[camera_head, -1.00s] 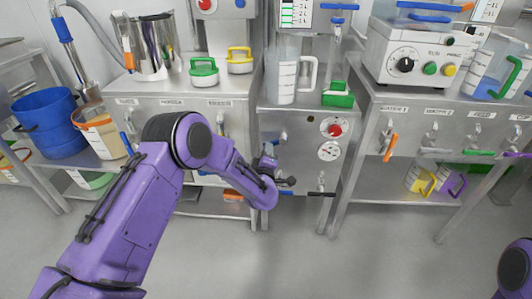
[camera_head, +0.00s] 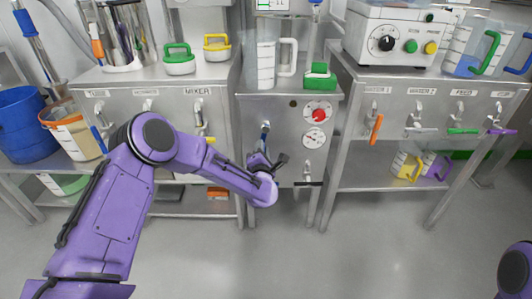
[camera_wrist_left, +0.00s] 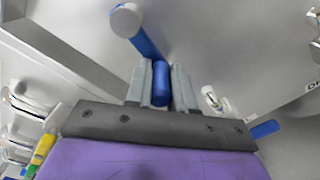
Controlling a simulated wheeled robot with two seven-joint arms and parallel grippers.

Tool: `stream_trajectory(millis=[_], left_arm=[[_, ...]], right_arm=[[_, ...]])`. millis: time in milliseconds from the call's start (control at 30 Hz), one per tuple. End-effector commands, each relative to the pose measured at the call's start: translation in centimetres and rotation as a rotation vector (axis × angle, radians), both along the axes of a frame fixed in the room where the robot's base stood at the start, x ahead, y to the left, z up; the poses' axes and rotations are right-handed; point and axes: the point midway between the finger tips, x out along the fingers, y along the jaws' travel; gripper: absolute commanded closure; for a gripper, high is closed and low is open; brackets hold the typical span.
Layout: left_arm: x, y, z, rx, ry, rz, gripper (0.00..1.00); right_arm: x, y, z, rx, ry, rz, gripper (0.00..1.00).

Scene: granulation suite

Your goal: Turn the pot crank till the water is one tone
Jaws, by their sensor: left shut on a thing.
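A crank with a blue grip (camera_wrist_left: 161,82) is between the fingers of my left gripper (camera_wrist_left: 161,80) in the left wrist view. Both fingers are closed against the grip. A blue arm runs from there up to a white round hub (camera_wrist_left: 126,18). In the head view, my left gripper (camera_head: 264,163) is at the front of the middle steel cabinet (camera_head: 290,140), left of its red dial, and covers part of the crank. The water being mixed cannot be made out. My right gripper is out of view; only a purple arm part shows at lower right.
Several labelled taps (camera_head: 415,115) line the right bench. The floor in front is clear.

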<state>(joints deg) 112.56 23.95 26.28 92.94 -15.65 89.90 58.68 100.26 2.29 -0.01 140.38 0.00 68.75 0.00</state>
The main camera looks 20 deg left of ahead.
Motion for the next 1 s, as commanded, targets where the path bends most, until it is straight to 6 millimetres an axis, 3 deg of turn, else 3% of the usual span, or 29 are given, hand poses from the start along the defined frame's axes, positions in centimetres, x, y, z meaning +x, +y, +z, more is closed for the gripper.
stream_trajectory(millis=[33, 367, 1000], left_arm=[[-0.1, -0.2, -0.7, -0.042, -0.014, 0.000, 1.00], [0.5, -1.5, -0.9, -0.327, -0.143, 0.005, 1.00], [1.7, -4.0, 0.6, -0.757, -0.337, 0.004, 1.00]], right_arm=[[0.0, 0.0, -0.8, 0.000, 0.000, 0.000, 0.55], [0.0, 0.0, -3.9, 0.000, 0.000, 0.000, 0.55], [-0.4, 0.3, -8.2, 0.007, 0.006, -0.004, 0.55]])
